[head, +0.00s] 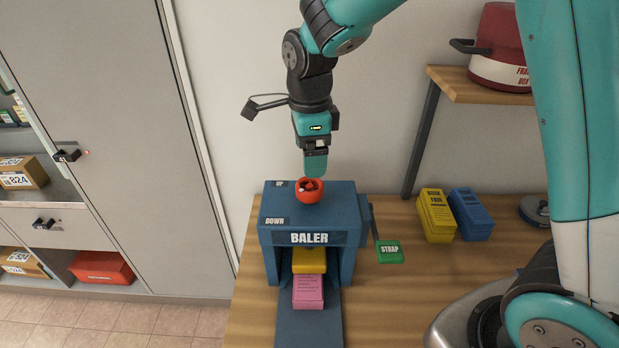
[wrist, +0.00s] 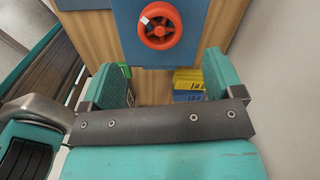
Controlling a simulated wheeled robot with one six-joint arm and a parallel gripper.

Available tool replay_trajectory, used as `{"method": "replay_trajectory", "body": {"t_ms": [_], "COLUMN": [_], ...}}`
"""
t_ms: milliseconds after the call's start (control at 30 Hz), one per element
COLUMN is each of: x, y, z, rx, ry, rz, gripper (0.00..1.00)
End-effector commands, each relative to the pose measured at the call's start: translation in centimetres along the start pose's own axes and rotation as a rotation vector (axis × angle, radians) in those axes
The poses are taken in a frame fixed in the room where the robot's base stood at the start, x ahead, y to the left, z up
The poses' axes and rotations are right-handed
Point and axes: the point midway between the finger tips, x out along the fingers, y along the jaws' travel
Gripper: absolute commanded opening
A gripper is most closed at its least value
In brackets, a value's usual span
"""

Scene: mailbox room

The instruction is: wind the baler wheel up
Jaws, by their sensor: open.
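The baler (head: 346,215) is a blue press on the wooden table, with UP and DOWN labels on its top. Its red-orange wheel (head: 309,191) sits on top of the baler; it also shows in the wrist view (wrist: 160,26), with a small white mark at its upper left. My gripper (head: 315,172) points down just above the wheel in the head view and hides part of it. In the wrist view my gripper's two teal fingers (wrist: 160,88) are wide apart with nothing between them. A yellow bundle (head: 309,261) and a pink bundle (head: 308,291) are in the baler's mouth.
Yellow (head: 436,215) and blue (head: 470,214) bundles stand further right on the table (head: 400,300). A shelf (head: 480,85) with a red container (head: 499,50) is above. Cabinets (head: 90,120) stand left.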

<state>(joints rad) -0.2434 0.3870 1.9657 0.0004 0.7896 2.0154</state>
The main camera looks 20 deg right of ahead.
Motion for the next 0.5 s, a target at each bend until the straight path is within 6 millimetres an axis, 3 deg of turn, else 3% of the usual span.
{"method": "replay_trajectory", "body": {"t_ms": [300,500], "x": [6.0,7.7], "y": [0.1,0.0], "z": [0.0,0.0], "rx": [-0.001,-0.001], "ry": [0.001,0.0], "rz": [0.004,0.0], "gripper": [0.86,0.86]}}
